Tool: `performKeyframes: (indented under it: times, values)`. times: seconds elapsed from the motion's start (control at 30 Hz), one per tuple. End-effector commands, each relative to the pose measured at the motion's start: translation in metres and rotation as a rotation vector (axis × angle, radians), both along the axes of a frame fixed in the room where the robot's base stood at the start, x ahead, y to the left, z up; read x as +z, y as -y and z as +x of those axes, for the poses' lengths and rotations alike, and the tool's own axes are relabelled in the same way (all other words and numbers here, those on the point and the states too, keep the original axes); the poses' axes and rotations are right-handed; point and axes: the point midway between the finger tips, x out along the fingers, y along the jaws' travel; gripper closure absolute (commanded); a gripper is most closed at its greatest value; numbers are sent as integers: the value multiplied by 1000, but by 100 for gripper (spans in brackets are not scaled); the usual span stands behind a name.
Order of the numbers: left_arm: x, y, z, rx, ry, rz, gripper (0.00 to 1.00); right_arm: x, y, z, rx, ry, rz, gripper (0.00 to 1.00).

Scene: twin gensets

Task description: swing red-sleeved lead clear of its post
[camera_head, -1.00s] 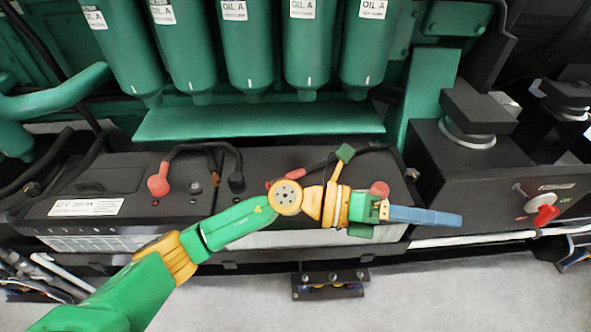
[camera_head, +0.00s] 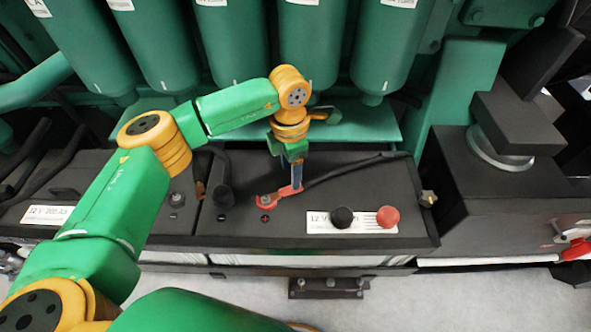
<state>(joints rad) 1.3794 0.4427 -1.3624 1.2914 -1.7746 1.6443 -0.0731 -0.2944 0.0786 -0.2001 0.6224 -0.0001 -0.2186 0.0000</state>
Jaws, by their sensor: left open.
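The red-sleeved lead (camera_head: 280,197) lies on top of the right battery (camera_head: 240,238). Its metal end sits at the post (camera_head: 264,200), just behind a red plus mark, and its black cable (camera_head: 345,170) runs right toward the battery's back right corner. My left gripper (camera_head: 297,180) points down with its blue fingers at the right end of the red sleeve. It is open. Whether both fingers straddle the sleeve cannot be told, as they hide part of it. My right gripper is not in view.
A black cap (camera_head: 341,217) and a red cap (camera_head: 387,216) rest by the battery's front label. A black-booted lead (camera_head: 223,195) stands left of the post. Green cylinders (camera_head: 310,45) hang close behind my wrist. A black switch box (camera_head: 480,195) stands right.

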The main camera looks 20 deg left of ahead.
Motion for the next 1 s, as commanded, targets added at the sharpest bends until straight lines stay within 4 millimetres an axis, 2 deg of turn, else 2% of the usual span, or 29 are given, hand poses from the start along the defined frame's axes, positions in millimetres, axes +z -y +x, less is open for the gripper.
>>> performKeyframes:
  times: [0.1, 0.23, 0.33, 0.53, 0.57, 0.77, 0.8, 1.0]
  values:
    - [-24, 0, -1, 0, -5, 0, 38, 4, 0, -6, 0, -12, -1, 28]
    - [-45, 1, -1, -1, -4, -2, 38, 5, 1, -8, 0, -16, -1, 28]
    - [-52, 1, -1, -1, -1, -2, 38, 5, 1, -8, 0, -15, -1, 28]
    - [-53, 1, -1, -2, 0, -3, 38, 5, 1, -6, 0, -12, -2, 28]
    - [-53, 1, -1, -2, 0, -3, 43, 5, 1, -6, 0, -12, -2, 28]
    - [-53, 1, -1, -2, 0, -4, 97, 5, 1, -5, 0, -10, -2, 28]
    - [-53, 1, -1, -2, 0, -4, 100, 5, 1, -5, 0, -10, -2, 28]
    - [-53, 1, -1, -2, 0, -4, 100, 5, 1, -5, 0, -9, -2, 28]
